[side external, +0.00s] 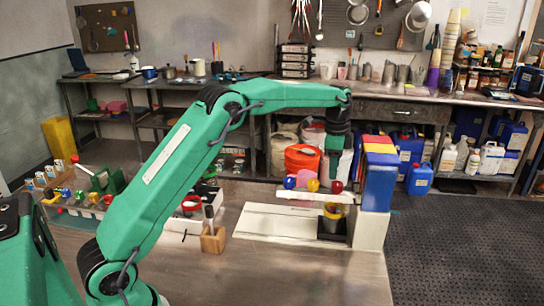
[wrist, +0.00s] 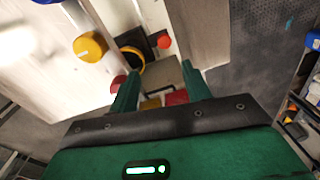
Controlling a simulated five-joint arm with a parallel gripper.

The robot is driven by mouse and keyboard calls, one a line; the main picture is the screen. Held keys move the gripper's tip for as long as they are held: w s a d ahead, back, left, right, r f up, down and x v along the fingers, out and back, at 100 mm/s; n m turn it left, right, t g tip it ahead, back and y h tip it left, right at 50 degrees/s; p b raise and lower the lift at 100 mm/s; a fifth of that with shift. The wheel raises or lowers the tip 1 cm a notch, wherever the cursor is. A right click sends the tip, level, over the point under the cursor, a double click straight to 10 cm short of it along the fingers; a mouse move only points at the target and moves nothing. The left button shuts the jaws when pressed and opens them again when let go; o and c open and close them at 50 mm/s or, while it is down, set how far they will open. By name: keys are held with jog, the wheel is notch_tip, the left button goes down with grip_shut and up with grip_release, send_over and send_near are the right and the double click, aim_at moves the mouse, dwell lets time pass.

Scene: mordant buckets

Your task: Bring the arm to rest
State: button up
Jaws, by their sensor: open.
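Whether the fingertips touch anything is hard to tell.
A tall blue block with red and yellow parts (side external: 379,185) stands just right of my gripper. A white board (side external: 270,222) lies left of the black tray. A wooden holder with a tool (side external: 212,238) stands further left.

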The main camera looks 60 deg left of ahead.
jog(key=s+d+r+n+t, duration=0.1)
jog(key=s+d+r+n, duration=0.15)
jog(key=s+r, duration=0.55)
jog(key=s+d+r+n+t, duration=0.1)
jog(key=s+r+n+t, duration=0.3)
jog(key=s, duration=0.7)
jog(key=s+d+f+n, duration=0.1)
jog(key=s+f+n, duration=0.1)
jog(key=s, duration=0.7)
jog(key=s+d+f+n, duration=0.1)
jog(key=s+f+n, duration=0.1)
jog(key=s, duration=0.8)
jog(key=shift+f, duration=0.3)
